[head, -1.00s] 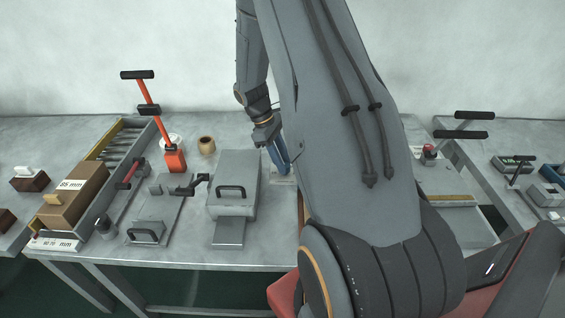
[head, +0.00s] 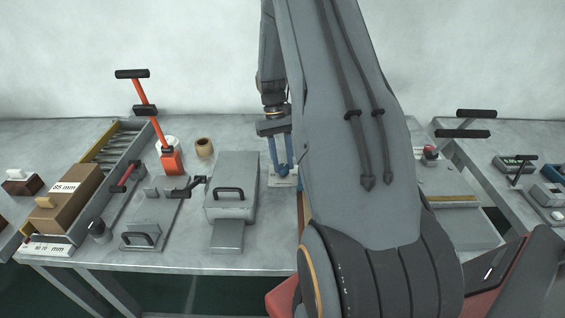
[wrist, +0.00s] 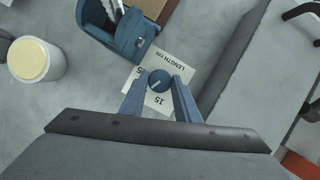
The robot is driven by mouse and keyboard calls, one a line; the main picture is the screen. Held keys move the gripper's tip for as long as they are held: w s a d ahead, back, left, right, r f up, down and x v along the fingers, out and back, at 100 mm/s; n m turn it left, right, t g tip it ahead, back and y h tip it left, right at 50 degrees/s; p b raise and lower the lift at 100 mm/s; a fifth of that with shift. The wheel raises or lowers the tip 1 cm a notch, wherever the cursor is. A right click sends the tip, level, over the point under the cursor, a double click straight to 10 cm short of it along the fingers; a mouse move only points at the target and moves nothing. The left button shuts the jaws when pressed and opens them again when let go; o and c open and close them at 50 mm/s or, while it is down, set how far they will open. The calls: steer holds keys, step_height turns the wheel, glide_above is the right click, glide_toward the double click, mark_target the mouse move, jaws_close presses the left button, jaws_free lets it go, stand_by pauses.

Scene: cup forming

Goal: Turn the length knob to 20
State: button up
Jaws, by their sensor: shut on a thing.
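The length knob (wrist: 159,80) is a small round blue knob with a pale pointer line, seen from above in the wrist view. It sits on a white dial card (wrist: 172,58) printed "LENGTH cm". A "15" shows below the knob, and another number at its left is partly hidden by a finger. I cannot tell which value the line points to. My gripper (wrist: 161,78) has its two blue fingers on either side of the knob, shut on it. In the head view my gripper (head: 284,172) reaches down to the white card (head: 283,178); the knob is hidden there.
A blue holder (wrist: 130,35) stands close beyond the card, and a white cup with a yellowish top (wrist: 35,60) is at left. In the head view a grey hinged box (head: 232,185) stands left of my gripper. My arm hides much of the table's middle.

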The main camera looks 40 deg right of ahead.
steer(key=shift+s+m+y, duration=0.1)
steer(key=shift+m+y, duration=0.2)
steer(key=shift+m, duration=0.4)
steer(key=o, duration=1)
steer(key=shift+w+d+r+b, duration=0.15)
steer(key=shift+w+r+b, duration=0.15)
steer(key=shift+r, duration=0.15)
steer(key=b+v, duration=0.1)
steer(key=v, duration=0.5)
steer(key=shift+r+b, duration=0.4)
